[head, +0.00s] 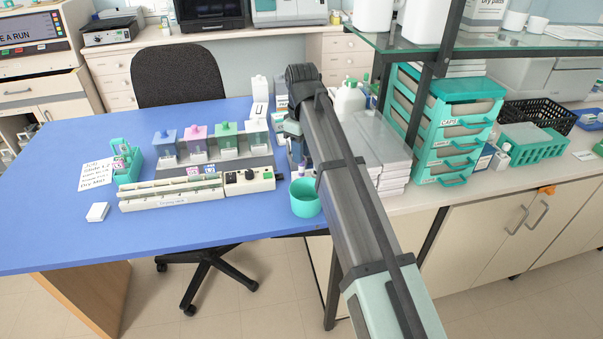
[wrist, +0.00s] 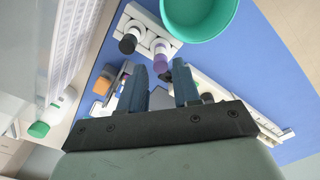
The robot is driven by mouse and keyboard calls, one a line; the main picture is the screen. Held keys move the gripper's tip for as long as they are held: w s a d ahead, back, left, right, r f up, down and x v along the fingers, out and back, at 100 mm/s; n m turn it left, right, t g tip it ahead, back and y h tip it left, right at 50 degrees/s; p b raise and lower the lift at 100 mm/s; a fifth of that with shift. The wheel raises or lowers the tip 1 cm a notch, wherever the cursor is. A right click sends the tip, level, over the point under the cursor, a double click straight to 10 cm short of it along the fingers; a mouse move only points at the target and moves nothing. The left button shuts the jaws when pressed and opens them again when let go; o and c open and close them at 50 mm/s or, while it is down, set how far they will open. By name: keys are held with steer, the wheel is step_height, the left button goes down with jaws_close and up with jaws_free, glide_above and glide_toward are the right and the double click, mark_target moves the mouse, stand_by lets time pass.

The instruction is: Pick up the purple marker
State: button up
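The purple marker (wrist: 161,60) shows in the wrist view, with a white upper part and a purple end toward me. It is in a white holder (wrist: 146,16) beside a black-ended marker (wrist: 130,42). My gripper (wrist: 159,72) is open, and its two blue-grey fingers point toward the holder. The purple end appears between the fingertips in the picture; I see no finger touching it.
A teal cup (head: 305,198) stands close to my gripper; it also shows in the wrist view (wrist: 205,18). A slide rack and staining jars (head: 197,140) stand to the left. Teal drawers (head: 446,130) stand at the right.

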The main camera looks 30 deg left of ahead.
mark_target(302, 175)
steer(key=shift+s+f, duration=0.1)
steer(key=shift+f, duration=2.65)
jaws_close()
